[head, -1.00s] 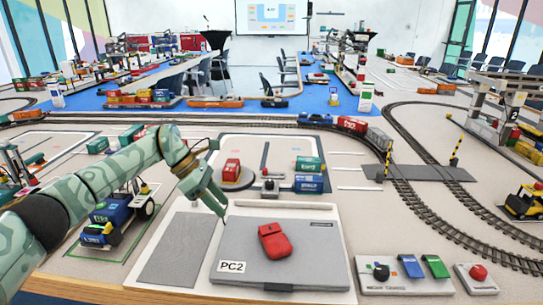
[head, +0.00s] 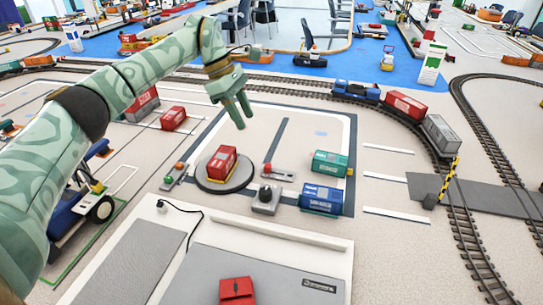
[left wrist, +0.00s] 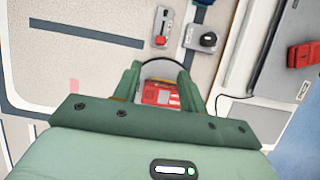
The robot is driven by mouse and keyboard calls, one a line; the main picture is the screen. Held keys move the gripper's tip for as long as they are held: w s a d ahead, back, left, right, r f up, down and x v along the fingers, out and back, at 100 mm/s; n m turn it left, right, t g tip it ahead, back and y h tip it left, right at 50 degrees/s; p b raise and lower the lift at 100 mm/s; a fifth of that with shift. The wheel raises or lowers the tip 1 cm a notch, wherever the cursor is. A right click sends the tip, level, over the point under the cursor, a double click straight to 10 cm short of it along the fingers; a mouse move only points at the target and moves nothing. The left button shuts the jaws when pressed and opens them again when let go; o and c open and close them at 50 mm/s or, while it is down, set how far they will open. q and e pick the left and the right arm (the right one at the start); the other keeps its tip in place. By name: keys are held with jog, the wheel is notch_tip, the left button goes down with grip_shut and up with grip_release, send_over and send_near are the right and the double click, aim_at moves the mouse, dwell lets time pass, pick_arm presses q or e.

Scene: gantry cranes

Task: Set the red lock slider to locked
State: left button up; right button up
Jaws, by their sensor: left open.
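The lock slider is a small grey plate (head: 279,173) with a red knob (head: 267,169) at its left end, right of the turntable. In the left wrist view the slider plate (left wrist: 162,24) is at the top, with its red knob (left wrist: 160,40) at the lower end. My left gripper (head: 243,120) is open and empty, raised in the air with its fingers pointing down. In the left wrist view its fingers (left wrist: 160,83) frame a red container (left wrist: 160,95) beyond them, apart from it. The slider is not between the fingers. My right gripper is not in view.
The red container sits on a round turntable (head: 211,185). A black-knobbed box (head: 266,199) stands just in front of the slider. Green (head: 331,163) and blue (head: 322,196) containers stand to the right. A button panel (head: 174,177) is left.

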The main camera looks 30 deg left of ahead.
aim_at(267, 165)
pick_arm(q)
jog(key=b+x, duration=0.5)
jog(key=x, duration=0.9)
jog(key=shift+w+d+f, duration=0.1)
jog(key=shift+d+f, duration=0.2)
jog(key=shift+f, duration=0.25)
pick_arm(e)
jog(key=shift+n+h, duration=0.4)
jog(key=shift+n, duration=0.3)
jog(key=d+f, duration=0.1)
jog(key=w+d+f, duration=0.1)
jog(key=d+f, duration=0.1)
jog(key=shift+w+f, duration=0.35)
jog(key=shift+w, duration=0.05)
